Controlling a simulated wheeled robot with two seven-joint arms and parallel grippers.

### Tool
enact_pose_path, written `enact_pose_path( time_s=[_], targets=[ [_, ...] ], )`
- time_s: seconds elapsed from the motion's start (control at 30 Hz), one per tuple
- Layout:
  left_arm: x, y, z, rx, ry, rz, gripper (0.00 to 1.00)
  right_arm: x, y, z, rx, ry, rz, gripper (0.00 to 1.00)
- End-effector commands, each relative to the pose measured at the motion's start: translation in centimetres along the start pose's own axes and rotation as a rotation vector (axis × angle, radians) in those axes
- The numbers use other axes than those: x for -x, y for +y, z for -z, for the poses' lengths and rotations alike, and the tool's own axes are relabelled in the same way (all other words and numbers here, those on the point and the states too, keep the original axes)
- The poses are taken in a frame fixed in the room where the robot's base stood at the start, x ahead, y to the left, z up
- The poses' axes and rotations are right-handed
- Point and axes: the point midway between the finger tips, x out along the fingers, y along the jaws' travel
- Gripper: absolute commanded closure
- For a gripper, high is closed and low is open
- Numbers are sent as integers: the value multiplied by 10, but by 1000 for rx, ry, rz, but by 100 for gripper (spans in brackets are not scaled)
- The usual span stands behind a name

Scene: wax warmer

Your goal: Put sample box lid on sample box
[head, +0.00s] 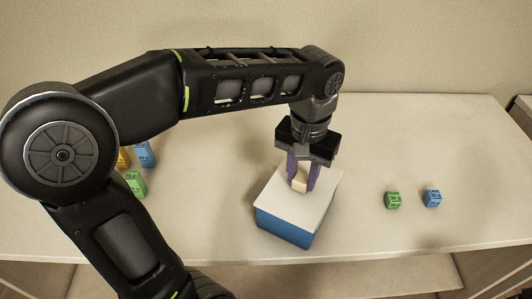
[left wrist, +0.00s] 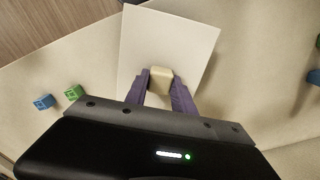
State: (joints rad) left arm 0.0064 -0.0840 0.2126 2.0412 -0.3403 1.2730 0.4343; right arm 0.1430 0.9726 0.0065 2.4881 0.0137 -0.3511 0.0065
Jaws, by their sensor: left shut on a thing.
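The sample box (head: 283,228) is a blue box on the table near its front edge, in the middle of the head view. The sample box lid (head: 318,202) is a flat white square with a cream knob (head: 299,182). It lies over the top of the box; whether it touches all round cannot be told. My left gripper (head: 302,178) comes from above with purple fingers, shut on the lid's knob. In the left wrist view the lid (left wrist: 165,38) shows beyond the fingers and hides the box. My right gripper is not in view.
A green cube (head: 393,200) and a blue cube (head: 432,198) lie to the right on the table (head: 400,140). More blocks, one green (head: 134,184) and one blue (head: 146,153), stand at the left, partly behind my arm. The table behind the box is clear.

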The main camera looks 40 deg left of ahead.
Motion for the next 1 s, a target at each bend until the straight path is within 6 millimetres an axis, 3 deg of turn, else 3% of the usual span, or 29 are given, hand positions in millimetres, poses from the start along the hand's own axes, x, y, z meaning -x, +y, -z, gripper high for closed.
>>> enact_pose_path(
  time_s=[0.43, 0.47, 0.77, 1.0],
  targets=[
    [-5, 0, 0, 0, 0, 0, 100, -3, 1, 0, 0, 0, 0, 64],
    [-5, 0, 0, 0, 0, 0, 68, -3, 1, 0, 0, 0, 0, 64],
    [-5, 0, 0, 0, 0, 0, 45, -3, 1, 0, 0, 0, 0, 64],
    [-5, 0, 0, 0, 0, 0, 45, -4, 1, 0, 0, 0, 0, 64]
  ],
)
